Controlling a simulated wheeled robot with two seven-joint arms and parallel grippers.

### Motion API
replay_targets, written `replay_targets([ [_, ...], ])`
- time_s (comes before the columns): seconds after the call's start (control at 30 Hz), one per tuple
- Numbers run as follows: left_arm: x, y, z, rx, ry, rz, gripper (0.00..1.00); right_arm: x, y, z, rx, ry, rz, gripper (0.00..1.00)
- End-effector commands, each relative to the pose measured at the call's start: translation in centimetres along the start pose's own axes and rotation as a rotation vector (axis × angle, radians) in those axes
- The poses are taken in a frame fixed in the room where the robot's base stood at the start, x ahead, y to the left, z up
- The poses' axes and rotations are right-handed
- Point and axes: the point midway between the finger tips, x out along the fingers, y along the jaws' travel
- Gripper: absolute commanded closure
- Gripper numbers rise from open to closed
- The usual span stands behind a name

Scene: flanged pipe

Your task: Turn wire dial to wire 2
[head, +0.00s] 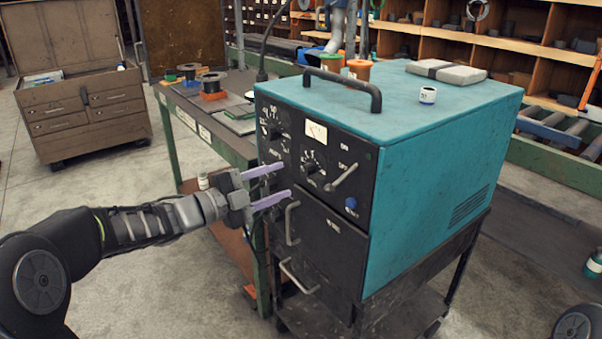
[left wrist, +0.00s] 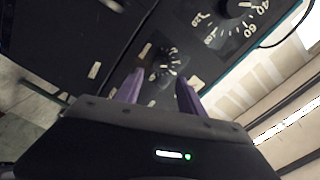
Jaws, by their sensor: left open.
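A larger numbered dial (head: 272,126) sits at the panel's upper left. My left gripper (head: 286,184) is open, its purple fingers pointing at the panel left of the small dial. In the left wrist view the small dial (left wrist: 168,66) shows between and beyond the fingertips (left wrist: 160,86). The larger dial (left wrist: 236,12) is at upper right. Nothing is between the fingers.
A toggle lever (head: 341,177) and a blue knob (head: 351,202) are right of the small dial. A metal door handle (head: 292,222) is just below my gripper. A green-framed workbench (head: 215,130) stands to the left of the machine.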

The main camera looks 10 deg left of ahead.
Motion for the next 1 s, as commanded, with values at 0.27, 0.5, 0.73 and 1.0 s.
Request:
replay_targets([
  [0.27, 4.2, 0.1, -0.1, -0.001, 0.002, 0.002, 0.54, -0.1, -0.1, 0.0, 0.000, 0.000, 0.000, 1.00],
  [0.5, 6.8, 0.0, 0.0, -0.001, 0.001, 0.000, 0.54, -0.2, -0.1, 0.0, 0.000, 0.000, 0.000, 1.00],
  [0.73, 7.1, 0.0, 0.0, -0.001, 0.000, -0.001, 0.54, -0.2, -0.1, 0.0, 0.000, 0.000, 0.000, 1.00],
  [1.0, 7.0, 0.0, 0.0, -0.001, -0.001, -0.001, 0.69, -0.2, -0.1, 0.0, 0.000, 0.000, 0.000, 1.00],
])
